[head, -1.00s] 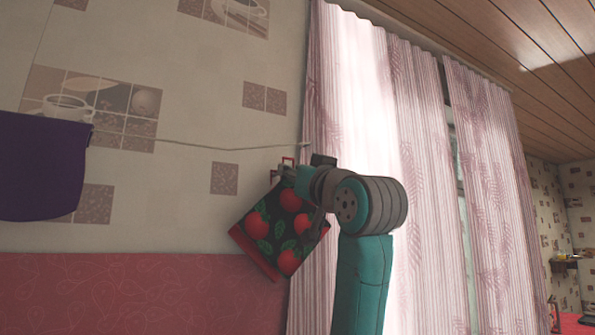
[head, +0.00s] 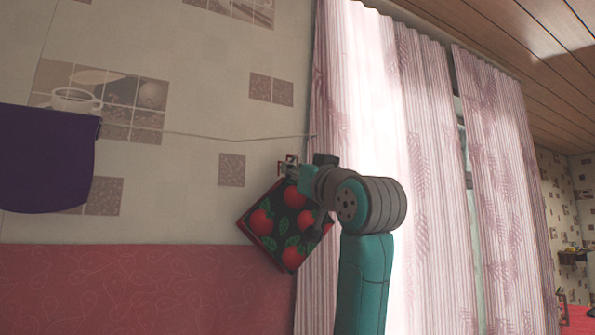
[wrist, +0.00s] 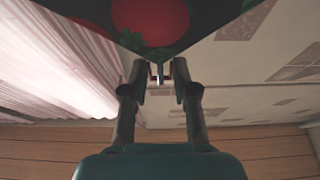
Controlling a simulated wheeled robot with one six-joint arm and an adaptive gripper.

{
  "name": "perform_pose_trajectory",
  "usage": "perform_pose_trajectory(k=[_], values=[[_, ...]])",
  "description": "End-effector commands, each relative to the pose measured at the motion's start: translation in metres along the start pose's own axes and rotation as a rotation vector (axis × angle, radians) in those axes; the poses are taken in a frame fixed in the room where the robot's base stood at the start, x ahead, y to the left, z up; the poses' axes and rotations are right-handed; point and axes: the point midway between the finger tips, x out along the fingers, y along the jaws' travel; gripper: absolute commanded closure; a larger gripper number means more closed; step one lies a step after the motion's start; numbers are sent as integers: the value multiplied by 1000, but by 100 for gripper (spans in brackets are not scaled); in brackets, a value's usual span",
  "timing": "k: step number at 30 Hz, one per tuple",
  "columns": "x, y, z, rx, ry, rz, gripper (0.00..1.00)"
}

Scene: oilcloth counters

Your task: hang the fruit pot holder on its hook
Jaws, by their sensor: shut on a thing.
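The fruit pot holder (head: 285,225), dark with red fruit, green leaves and a red edge, hangs tilted from my gripper (head: 292,172) in front of the wall by the curtain. A small red loop (head: 289,160) shows at its top corner. In the wrist view my gripper (wrist: 160,74) is shut at the pot holder's corner, and the pot holder (wrist: 150,20) fills the top of the picture. I cannot make out the hook clearly; the area around the loop is small and partly hidden by my gripper.
A thin cord (head: 210,135) runs along the wall above the pot holder, from a purple cloth (head: 45,165) at left towards the curtain. The pink curtain (head: 360,110) hangs just right of and behind my arm.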

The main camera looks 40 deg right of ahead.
Motion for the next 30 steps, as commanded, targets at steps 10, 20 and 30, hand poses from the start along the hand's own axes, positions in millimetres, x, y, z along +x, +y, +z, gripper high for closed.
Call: perform_pose_trajectory(k=[10,20,30], values=[[0,0,0,0,0,0,43],[-6,0,0,0,1,0,43],[-66,0,0,-2,3,1,43]])
